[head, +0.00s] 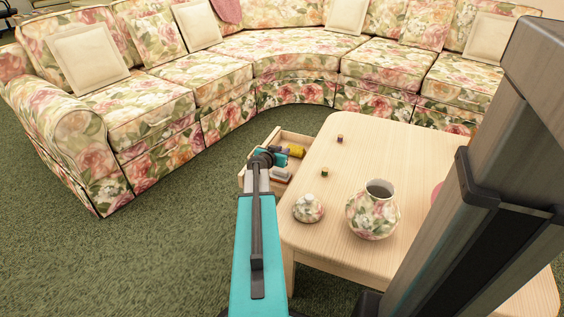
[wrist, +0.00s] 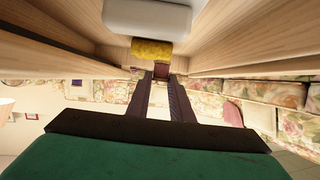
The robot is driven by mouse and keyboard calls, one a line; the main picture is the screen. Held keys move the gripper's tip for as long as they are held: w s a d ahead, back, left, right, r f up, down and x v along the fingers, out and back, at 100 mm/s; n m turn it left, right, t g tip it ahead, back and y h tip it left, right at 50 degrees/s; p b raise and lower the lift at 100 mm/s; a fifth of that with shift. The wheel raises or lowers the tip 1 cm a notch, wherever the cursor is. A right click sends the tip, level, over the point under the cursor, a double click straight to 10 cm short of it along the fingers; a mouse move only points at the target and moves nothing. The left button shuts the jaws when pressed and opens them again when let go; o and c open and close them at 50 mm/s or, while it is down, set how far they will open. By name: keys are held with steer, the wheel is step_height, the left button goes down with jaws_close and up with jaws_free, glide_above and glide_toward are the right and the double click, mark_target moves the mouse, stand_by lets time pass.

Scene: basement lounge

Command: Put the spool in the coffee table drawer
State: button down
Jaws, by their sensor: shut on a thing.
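My gripper (head: 283,152) is over the open coffee table drawer (head: 247,180), at its far end in the head view. In the wrist view my gripper (wrist: 160,78) is shut on a small brownish thing (wrist: 160,70), which seems to be the spool. The drawer's wooden walls (wrist: 225,45) rise on both sides there. The spool is hidden or too small to make out in the head view. The drawer sticks out from the left side of the coffee table (head: 335,205).
A yellow thing (head: 297,151) and a whitish thing (head: 281,175) lie in the drawer. On the tabletop are two small blocks (head: 340,139) (head: 324,173), a floral lidded jar (head: 309,207) and a floral vase (head: 373,212). A floral sofa (head: 230,85) curves behind.

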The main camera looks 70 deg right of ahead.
steer(key=shift+f+b, duration=0.85)
steer(key=shift+f, duration=1.65)
steer(key=shift+f, duration=0.15)
steer(key=c, duration=1.6)
jaws_free()
steer(key=shift+o, duration=0.2)
steer(key=shift+r, duration=0.25)
steer(key=p+v, duration=0.1)
steer(key=v, duration=1)
steer(key=shift+s+a+p, duration=0.1)
steer(key=shift+a+p, duration=0.2)
steer(key=shift+a+r, duration=0.1)
steer(key=shift+a, duration=0.1)
